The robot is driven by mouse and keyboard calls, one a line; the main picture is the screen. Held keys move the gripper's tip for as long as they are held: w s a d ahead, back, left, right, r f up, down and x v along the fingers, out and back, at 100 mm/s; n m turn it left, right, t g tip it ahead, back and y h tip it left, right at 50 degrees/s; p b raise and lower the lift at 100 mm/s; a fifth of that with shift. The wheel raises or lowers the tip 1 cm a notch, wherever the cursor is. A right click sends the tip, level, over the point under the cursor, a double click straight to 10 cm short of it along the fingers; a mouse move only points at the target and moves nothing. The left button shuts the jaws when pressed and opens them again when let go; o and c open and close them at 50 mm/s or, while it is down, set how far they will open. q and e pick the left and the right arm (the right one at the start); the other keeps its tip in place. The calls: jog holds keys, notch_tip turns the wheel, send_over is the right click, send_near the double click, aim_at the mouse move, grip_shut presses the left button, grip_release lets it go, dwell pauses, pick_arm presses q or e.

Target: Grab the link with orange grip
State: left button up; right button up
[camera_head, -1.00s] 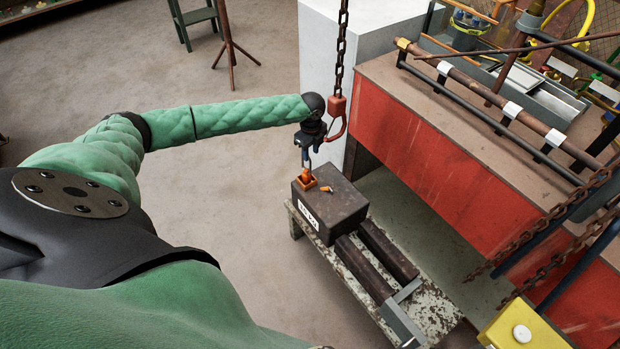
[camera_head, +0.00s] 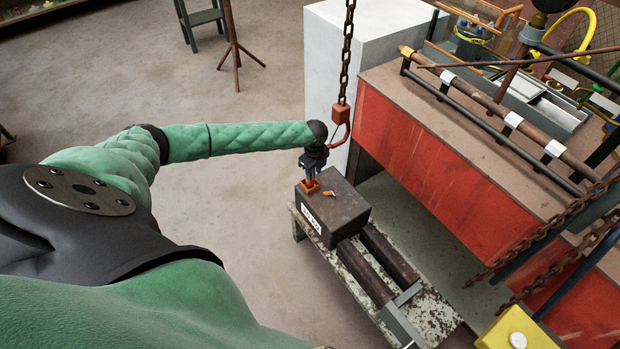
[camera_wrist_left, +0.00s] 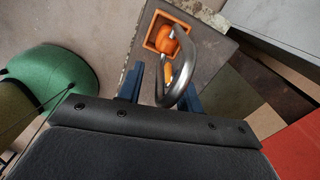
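The link is a curved grey metal loop (camera_wrist_left: 182,75) with an orange grip (camera_wrist_left: 167,40). In the wrist view the grip sits in a square orange holder (camera_wrist_left: 153,28) on a dark weight block. In the head view the holder (camera_head: 310,187) shows on the block (camera_head: 338,212), and my gripper hides most of the link. My left gripper (camera_head: 312,170) points down just above the holder. Its blue fingers (camera_wrist_left: 160,88) are apart, with the metal loop reaching between them; contact is not clear. My right gripper is not in view.
A small orange piece (camera_head: 329,194) lies on the block. The block stands on a worn bench (camera_head: 437,312) beside dark pipes (camera_head: 365,272). A chain with a red hook block (camera_head: 341,115) hangs close behind my gripper. A red-sided workbench (camera_head: 430,165) is at right.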

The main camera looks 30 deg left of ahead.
pick_arm(q)
jog(key=shift+c, duration=0.2)
grip_shut()
